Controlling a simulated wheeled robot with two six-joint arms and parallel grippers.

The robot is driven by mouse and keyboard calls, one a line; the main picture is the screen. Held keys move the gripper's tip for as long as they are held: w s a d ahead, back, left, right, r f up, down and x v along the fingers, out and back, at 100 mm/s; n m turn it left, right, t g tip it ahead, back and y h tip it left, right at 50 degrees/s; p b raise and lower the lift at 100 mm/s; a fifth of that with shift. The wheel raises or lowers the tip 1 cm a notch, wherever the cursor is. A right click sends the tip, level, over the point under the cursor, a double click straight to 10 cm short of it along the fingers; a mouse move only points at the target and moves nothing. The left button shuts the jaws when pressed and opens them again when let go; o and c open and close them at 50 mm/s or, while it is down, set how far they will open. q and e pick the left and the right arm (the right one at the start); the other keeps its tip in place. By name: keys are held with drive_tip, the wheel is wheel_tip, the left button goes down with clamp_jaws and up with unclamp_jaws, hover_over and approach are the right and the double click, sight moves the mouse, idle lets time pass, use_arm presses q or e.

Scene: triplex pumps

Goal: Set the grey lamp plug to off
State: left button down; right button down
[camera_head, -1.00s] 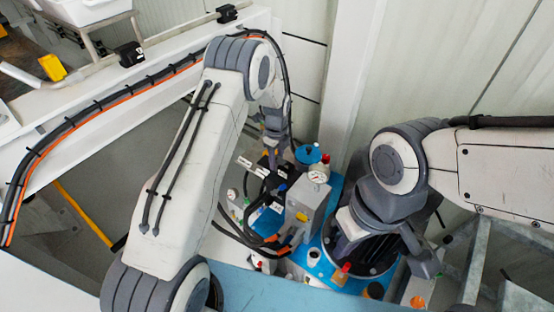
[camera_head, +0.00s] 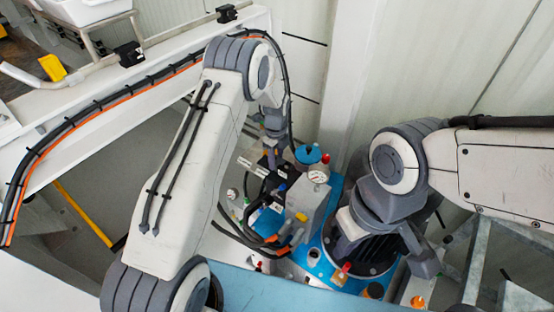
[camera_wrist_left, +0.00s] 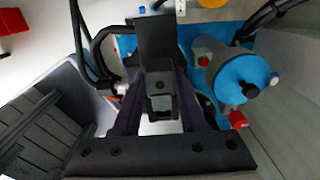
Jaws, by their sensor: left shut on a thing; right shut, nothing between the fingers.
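My left gripper (camera_head: 273,148) reaches down over the back of the pump unit. In the left wrist view its fingers (camera_wrist_left: 160,103) are shut on a small dark grey piece (camera_wrist_left: 160,85), below a larger dark block (camera_wrist_left: 155,42). This may be the grey lamp plug, but its label and setting are not readable, and the fingers hide much of it.
A blue round cap (camera_head: 308,153) and a gauge (camera_head: 318,175) stand close to the left gripper's right. A grey box (camera_head: 307,208) and black and orange cables (camera_head: 265,238) crowd the front. In the wrist view a blue-topped cylinder (camera_wrist_left: 242,72) stands to the right. The wall is behind.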

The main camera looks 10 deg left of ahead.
sight(267, 162)
use_arm(q)
drive_tip(key=shift+w+a, duration=0.3)
drive_tip(key=shift+a, duration=0.6)
drive_tip(key=shift+w+a, duration=0.3)
drive_tip(key=shift+a, duration=0.55)
drive_tip(key=shift+c, duration=2.2)
unclamp_jaws()
drive_tip(key=shift+a, duration=0.15)
drive_tip(key=shift+r, duration=0.1)
wheel_tip(267, 162, up, 10)
drive_tip(key=shift+r, duration=0.2)
